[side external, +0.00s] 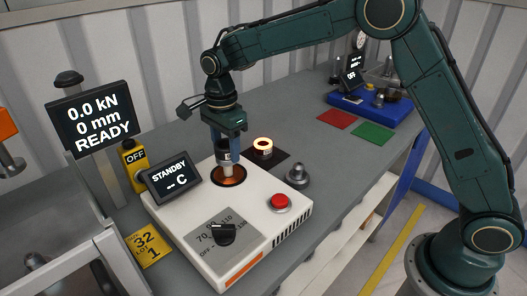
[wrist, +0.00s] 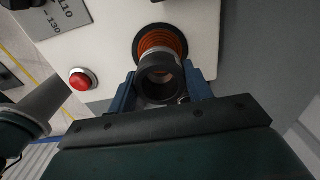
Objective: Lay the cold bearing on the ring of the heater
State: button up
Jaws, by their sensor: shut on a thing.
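The heater is a white box (side external: 268,228) with a dial and a red button. Its ring (side external: 236,181) is a copper-orange coil in a dark round recess, and it shows in the wrist view (wrist: 160,38). My gripper (side external: 225,145) points down over the ring. In the wrist view its blue fingers (wrist: 160,90) are shut on the cold bearing (wrist: 160,72), a dark hollow ring-shaped piece.
A grey knobbed piece (side external: 297,176) stands to the right. The heater's display (side external: 170,179) reads STANDBY. Red (side external: 338,118) and green (side external: 372,135) mats lie farther back, with clear bench between.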

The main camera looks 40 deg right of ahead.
aim_at(227, 160)
jog(key=shift+f, duration=2)
jog(key=shift+f, duration=0.15)
jog(key=o, duration=1.1)
jog(key=shift+o, duration=0.2)
notch_tip(227, 160, up, 12)
